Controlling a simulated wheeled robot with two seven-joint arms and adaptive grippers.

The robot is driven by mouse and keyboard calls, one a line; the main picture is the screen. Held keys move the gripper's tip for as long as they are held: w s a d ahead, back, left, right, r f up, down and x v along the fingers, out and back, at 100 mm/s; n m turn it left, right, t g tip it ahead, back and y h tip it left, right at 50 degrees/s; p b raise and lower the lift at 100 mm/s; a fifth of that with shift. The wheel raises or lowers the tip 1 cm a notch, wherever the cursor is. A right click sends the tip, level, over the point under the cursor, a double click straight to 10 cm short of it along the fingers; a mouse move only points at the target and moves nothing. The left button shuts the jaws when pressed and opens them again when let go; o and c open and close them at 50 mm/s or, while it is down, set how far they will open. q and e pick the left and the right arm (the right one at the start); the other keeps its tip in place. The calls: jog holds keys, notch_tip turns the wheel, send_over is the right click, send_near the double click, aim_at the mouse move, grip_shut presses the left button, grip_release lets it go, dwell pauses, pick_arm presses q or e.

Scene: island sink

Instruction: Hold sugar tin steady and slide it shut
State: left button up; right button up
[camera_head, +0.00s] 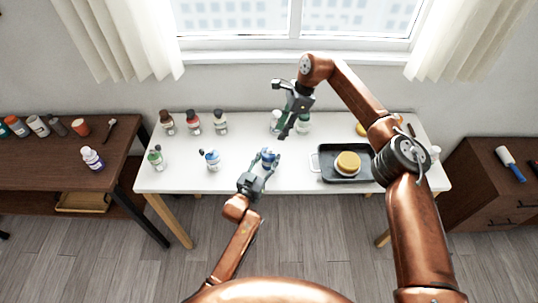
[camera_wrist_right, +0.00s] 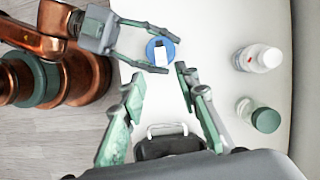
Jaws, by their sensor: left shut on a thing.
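The sugar tin appears to be the small round blue thing (camera_head: 268,158) near the table's front edge; it also shows in the right wrist view (camera_wrist_right: 153,47) with a white piece across its top. My left gripper (camera_head: 264,163) is shut on its sides, with one finger on either side in the right wrist view (camera_wrist_right: 168,56). My right gripper (camera_head: 284,132) is above and behind the tin. Its fingers are apart with nothing between them in the right wrist view (camera_wrist_right: 161,84). How far the lid is slid is too small to tell.
Bottles (camera_head: 277,121) stand behind the tin, near my right gripper. A dark tray (camera_head: 330,170) with a yellow-topped round thing (camera_head: 347,163) is to the right. A blue-and-white bottle (camera_head: 212,160) stands left. More bottles line the table's back left. White table (camera_head: 235,180) around the tin is clear.

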jog(key=n, duration=0.2)
jog(key=n+t+h, duration=0.4)
jog(key=n+t, duration=0.1)
jog(key=n, duration=1)
send_near(270, 149)
jog(key=x, duration=0.8)
jog(key=shift+d+f, duration=0.1)
jog(key=shift+d, duration=0.05)
jog(key=shift+c, duration=0.7)
grip_shut()
